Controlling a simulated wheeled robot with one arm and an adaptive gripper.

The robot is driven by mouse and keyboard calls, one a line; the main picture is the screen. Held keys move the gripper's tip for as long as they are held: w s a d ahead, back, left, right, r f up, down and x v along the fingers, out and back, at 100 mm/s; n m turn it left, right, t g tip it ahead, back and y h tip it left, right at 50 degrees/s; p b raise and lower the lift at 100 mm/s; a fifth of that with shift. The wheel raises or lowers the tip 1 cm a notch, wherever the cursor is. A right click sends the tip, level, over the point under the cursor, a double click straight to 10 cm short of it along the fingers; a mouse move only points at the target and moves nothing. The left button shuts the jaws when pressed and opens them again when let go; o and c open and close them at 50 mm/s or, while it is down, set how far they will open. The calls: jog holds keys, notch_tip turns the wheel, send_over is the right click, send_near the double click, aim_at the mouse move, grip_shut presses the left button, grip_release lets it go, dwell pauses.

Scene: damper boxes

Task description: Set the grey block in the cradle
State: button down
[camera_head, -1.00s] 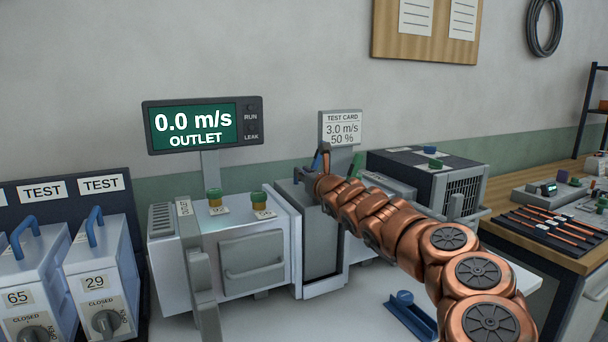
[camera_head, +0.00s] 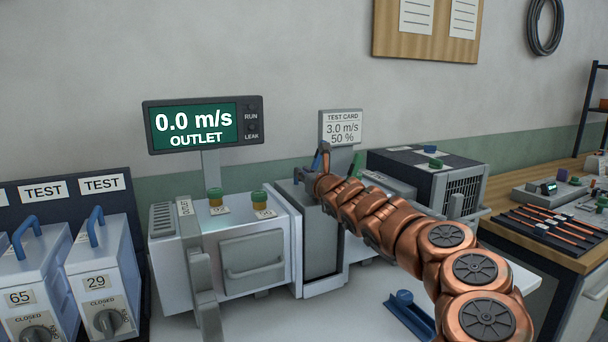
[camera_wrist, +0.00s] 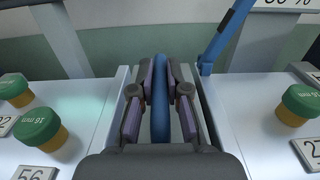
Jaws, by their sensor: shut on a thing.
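The grey block (camera_head: 322,240) stands upright between the two white duct sections in the head view, in the slot of the cradle (camera_head: 322,288). It looks level, but I cannot tell whether it is fully seated at the bottom. My gripper (camera_wrist: 160,75) is above the block in the wrist view, shut on its blue handle (camera_wrist: 160,105), which runs between the two fingers. In the head view my copper arm reaches in from the right and partly hides the block's top and the gripper.
A blue lever (camera_wrist: 225,40) rises close to the right of my gripper. Green-capped ports (camera_head: 214,196) stand on the left duct. A screen (camera_head: 203,125) reads 0.0 m/s. Boxes with blue handles (camera_head: 97,228) stand at the left. A blue-knobbed part (camera_head: 408,312) lies on the bench in front.

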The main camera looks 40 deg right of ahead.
jog(key=shift+f+b, duration=0.3)
jog(key=shift+b, duration=0.05)
jog(key=c, duration=1.1)
grip_release()
jog(key=shift+f, duration=0.1)
jog(key=shift+s, duration=0.1)
jog(key=shift+s+a, duration=0.3)
jog(key=shift+s, duration=0.05)
jog(key=shift+s+a, duration=0.1)
jog(key=shift+s, duration=0.6)
jog(key=shift+v, duration=4.8)
